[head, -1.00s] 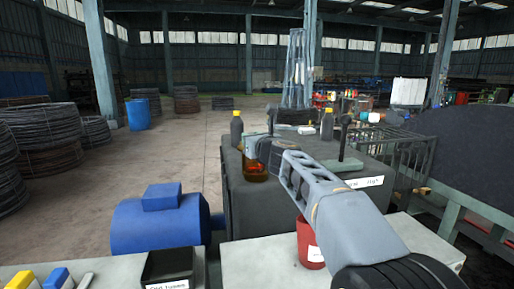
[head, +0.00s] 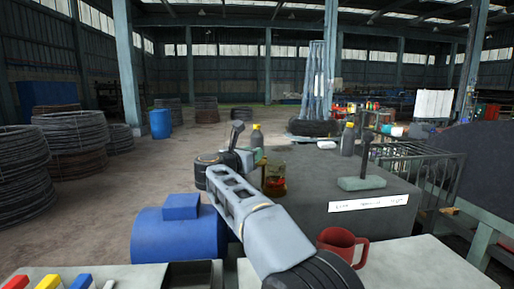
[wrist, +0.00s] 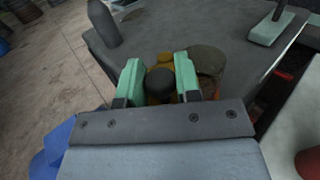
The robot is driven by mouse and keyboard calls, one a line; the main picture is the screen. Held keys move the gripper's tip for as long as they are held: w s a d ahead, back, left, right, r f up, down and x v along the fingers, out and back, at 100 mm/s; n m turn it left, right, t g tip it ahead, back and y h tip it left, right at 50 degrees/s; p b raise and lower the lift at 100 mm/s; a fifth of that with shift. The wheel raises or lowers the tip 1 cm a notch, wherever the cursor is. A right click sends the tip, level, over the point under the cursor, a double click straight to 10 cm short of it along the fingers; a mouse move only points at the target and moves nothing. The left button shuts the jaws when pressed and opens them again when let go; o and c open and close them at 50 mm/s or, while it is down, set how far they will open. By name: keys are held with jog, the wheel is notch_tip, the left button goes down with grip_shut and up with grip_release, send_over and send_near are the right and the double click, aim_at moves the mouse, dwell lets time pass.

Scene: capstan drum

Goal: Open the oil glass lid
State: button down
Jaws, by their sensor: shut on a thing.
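The oil glass (head: 273,184) is a clear amber cup on the grey drum housing, with reddish oil low inside. My gripper (wrist: 158,82) is just left of it, largely hidden by my wrist in the head view. In the wrist view, its green fingers are closed on a dark round knob (wrist: 160,84) above a brass-coloured piece (wrist: 165,60). A round olive-grey disc (wrist: 208,61) lies just right of the fingers, above amber glass. I cannot tell whether this disc is the lid or the glass's top.
Dark bottles with yellow caps (head: 348,138) stand on the housing (head: 330,170). A lever on a grey-green base (head: 362,183) is at the right. A red mug (head: 342,243) stands in front, and a blue motor (head: 180,238) is at the lower left.

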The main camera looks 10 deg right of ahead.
jog(key=m+g+h+p, duration=0.1)
jog(key=p, duration=0.1)
jog(key=w+a+m+g+h+p, duration=0.1)
jog(key=g+p, duration=0.1)
jog(key=r+m+g+h+p, duration=0.1)
jog(key=p, duration=0.1)
jog(key=shift+w+a+m+g+h+p, duration=0.2)
jog(key=shift+w+m+g+h+p, duration=0.1)
jog(key=shift+w+m+h+p, duration=0.1)
jog(key=p, duration=0.1)
jog(key=m+g+p, duration=0.1)
jog(key=shift+w+a+f+h+p, duration=0.15)
jog(key=shift+w+h+p, duration=0.1)
jog(key=shift+h+p, duration=0.15)
jog(key=shift+g, duration=0.3)
jog(key=shift+f+m+p, duration=0.25)
jog(key=shift+m+p, duration=0.05)
jog(key=shift+p, duration=0.05)
jog(key=c, duration=0.9)
grip_release()
jog(key=shift+o, duration=0.2)
jog(key=shift+f, duration=0.1)
